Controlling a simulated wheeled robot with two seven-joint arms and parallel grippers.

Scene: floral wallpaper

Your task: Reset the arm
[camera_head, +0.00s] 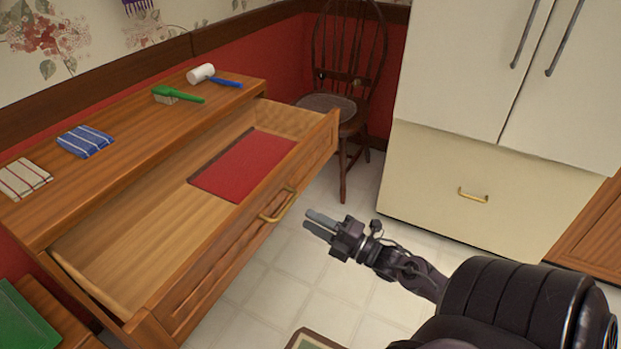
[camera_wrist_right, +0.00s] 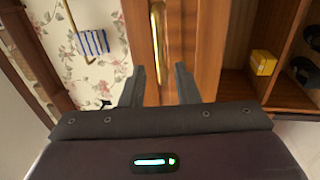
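My right gripper (camera_head: 318,223) reaches in from the lower right in the head view, in front of the wooden drawer. Its two fingers are apart and nothing shows between them; the right wrist view also shows this gripper (camera_wrist_right: 162,85) open. The drawer (camera_head: 250,218) is pulled out of the wooden dresser, and its brass handle (camera_head: 279,206) is a little left of my fingertips. A brass handle (camera_wrist_right: 158,40) also shows beyond the fingers in the wrist view. I cannot tell whether the gripper touches anything. My left gripper is not in view.
A red flat item (camera_head: 245,165) lies in the drawer. A mallet, a green brush (camera_head: 178,95) and folded cloths (camera_head: 86,141) lie on the dresser top. A chair (camera_head: 345,100) and a cream fridge (camera_head: 480,185) stand behind. Tiled floor (camera_head: 300,280) is partly clear.

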